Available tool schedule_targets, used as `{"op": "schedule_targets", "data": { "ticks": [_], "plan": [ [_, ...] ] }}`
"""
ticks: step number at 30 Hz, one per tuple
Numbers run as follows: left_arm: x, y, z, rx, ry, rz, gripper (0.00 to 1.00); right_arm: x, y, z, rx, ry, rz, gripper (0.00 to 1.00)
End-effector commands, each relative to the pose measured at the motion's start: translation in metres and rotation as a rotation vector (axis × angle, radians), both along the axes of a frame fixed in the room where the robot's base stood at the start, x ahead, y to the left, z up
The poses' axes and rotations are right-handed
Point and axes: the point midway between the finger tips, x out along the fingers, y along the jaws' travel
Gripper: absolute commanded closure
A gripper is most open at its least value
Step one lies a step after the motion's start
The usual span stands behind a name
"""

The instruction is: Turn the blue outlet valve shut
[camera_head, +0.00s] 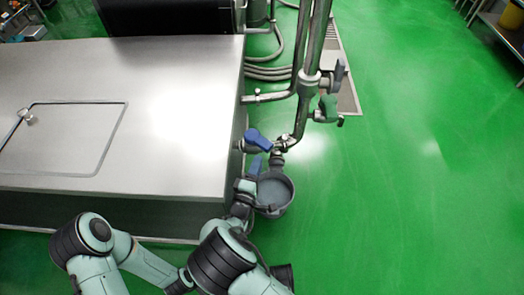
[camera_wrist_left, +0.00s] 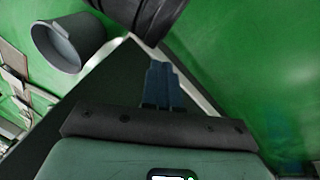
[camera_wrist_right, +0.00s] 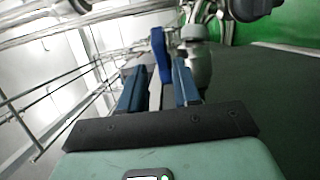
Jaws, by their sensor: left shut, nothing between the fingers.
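The blue outlet valve handle (camera_head: 257,139) sits on the pipe fitting at the right side of the steel tank. My right gripper (camera_head: 252,172) is just in front of it, above the grey bucket. In the right wrist view the right gripper (camera_wrist_right: 158,66) is open, and the blue handle (camera_wrist_right: 160,48) stands upright between its fingertips, nearer the right finger. Whether it touches is unclear. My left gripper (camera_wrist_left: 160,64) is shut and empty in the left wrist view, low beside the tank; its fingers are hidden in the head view.
A grey bucket (camera_head: 277,193) is under the outlet; it also shows in the left wrist view (camera_wrist_left: 62,48). The steel tank (camera_head: 185,80) fills the left. Green floor (camera_head: 430,180) is clear at right.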

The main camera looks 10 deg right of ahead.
Motion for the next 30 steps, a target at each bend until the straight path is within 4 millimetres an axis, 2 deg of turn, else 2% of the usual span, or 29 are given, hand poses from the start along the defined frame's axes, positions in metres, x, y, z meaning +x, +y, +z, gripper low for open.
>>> {"op": "schedule_targets", "data": {
  "ticks": [1, 6, 11, 18, 21, 23, 26, 29, 30],
  "plan": [
    [-0.003, -0.002, 0.004, -0.004, 0.007, -0.003, 1.00, -0.009, 0.005, 0.001, -0.001, 0.003, 0.003, 0.68],
    [-0.010, -0.005, 0.008, -0.013, 0.026, -0.011, 1.00, -0.030, 0.014, 0.001, 0.000, 0.001, 0.001, 0.68],
    [-0.013, -0.007, 0.009, -0.017, 0.034, -0.014, 1.00, -0.037, 0.017, 0.000, -0.001, 0.000, 0.000, 0.68],
    [-0.013, -0.007, 0.008, -0.017, 0.035, -0.014, 1.00, -0.037, 0.017, -0.001, 0.000, 0.001, 0.000, 0.68],
    [-0.014, -0.007, 0.010, -0.018, 0.036, -0.016, 1.00, -0.037, 0.015, -0.002, 0.006, 0.007, -0.002, 1.00],
    [-0.015, -0.008, 0.014, -0.020, 0.040, -0.017, 1.00, -0.038, 0.009, -0.006, 0.024, 0.025, -0.005, 1.00],
    [-0.021, -0.010, 0.027, -0.026, 0.053, -0.022, 1.00, -0.043, -0.014, -0.022, 0.097, 0.097, -0.020, 1.00],
    [-0.032, -0.015, 0.052, -0.038, 0.080, -0.033, 1.00, -0.062, -0.056, -0.054, 0.270, 0.238, -0.071, 1.00],
    [-0.037, -0.017, 0.064, -0.045, 0.094, -0.039, 1.00, -0.077, -0.073, -0.069, 0.366, 0.307, -0.106, 1.00]
  ]
}}
